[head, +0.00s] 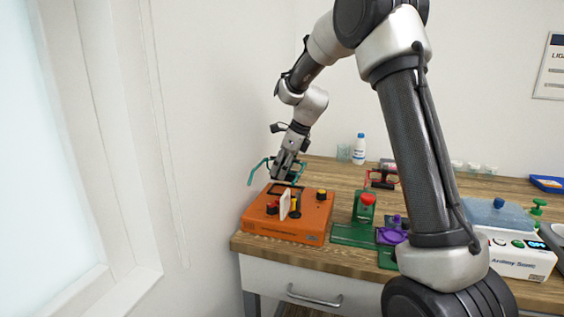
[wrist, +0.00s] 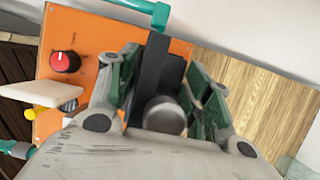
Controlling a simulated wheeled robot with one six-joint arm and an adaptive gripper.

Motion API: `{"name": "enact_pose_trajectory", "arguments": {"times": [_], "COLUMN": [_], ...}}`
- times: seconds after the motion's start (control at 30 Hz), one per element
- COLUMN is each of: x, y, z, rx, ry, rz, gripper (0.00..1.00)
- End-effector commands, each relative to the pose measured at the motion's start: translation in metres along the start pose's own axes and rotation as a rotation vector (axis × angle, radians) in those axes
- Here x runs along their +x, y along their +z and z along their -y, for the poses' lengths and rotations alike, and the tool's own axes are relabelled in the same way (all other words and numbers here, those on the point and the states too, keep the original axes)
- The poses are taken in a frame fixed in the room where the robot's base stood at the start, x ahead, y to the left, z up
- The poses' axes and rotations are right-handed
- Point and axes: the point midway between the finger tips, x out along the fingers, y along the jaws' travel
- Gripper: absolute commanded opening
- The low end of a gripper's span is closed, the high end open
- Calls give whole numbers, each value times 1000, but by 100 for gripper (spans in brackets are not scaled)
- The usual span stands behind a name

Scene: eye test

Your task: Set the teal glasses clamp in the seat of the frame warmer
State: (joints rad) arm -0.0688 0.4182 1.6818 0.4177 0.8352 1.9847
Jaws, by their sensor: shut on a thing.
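The teal glasses clamp (head: 256,172) shows in the head view as bent teal bars on both sides of my gripper (head: 285,173). In the wrist view, teal parts show at the top (wrist: 140,8) and at the left edge. My gripper is shut on the clamp, with a dark block (wrist: 152,65) between its green-padded fingers (wrist: 160,90). The orange frame warmer (head: 300,225) stands at the table's left end, just below my gripper. A black frame (head: 277,188) on its top looks like the seat, partly hidden by my gripper. I cannot tell whether the clamp touches it.
A bottle (head: 359,150) stands behind. The wall is close on the left.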

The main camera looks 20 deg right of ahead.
Motion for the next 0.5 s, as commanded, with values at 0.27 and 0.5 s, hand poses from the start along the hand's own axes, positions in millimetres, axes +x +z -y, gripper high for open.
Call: {"name": "enact_pose_trajectory", "arguments": {"times": [0.27,0.5], "x": [25,38], "y": [-10,-16], "z": [0,0], "rx": [0,0], "ry": [1,1], "rz": [-1,0], "gripper": [10,10]}}
